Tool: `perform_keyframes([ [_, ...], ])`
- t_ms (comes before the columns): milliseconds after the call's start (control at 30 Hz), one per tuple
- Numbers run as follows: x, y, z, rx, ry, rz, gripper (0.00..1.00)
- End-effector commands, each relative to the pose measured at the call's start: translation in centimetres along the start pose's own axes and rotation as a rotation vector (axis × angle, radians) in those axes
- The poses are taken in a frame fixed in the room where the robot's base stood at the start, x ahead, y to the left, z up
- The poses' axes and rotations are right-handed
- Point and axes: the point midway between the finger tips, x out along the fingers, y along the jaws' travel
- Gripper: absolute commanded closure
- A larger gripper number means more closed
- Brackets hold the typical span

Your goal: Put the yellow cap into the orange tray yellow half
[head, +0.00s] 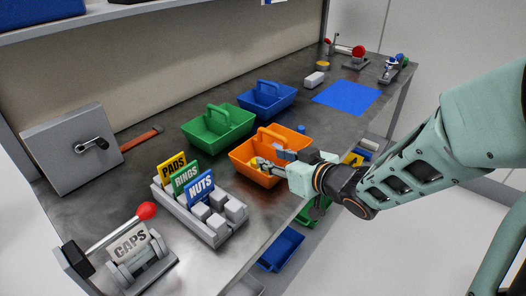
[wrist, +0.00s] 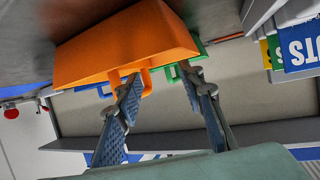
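The orange tray (head: 243,155) stands near the front edge of the bench, and its orange side fills the upper middle of the wrist view (wrist: 120,50). My gripper (head: 272,158) reaches over the tray from the right in the head view. In the wrist view its two fingers (wrist: 160,76) are spread apart with nothing between them. A small yellow piece (head: 257,163) shows inside the tray beside the fingertips; it is too small to tell whether it is the yellow cap. The fingers hide part of the tray's inside, and its yellow half cannot be made out.
A green tray (head: 207,136) and a blue tray (head: 277,101) stand behind the orange one. A rack with PADS, RINGS and NUTS signs (head: 203,215) is at the left front. A CAPS holder (head: 137,258) is nearer. A blue mat (head: 346,97) lies clear at the back right.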

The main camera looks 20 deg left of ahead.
Motion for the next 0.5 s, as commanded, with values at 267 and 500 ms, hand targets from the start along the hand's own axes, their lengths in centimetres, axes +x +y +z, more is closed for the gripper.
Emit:
perform_keyframes([
  [267,-3.9,0.0,-0.1,0.001,0.001,0.002,0.64],
  [500,-4.3,0.0,0.1,0.002,0.0,0.0,0.64],
])
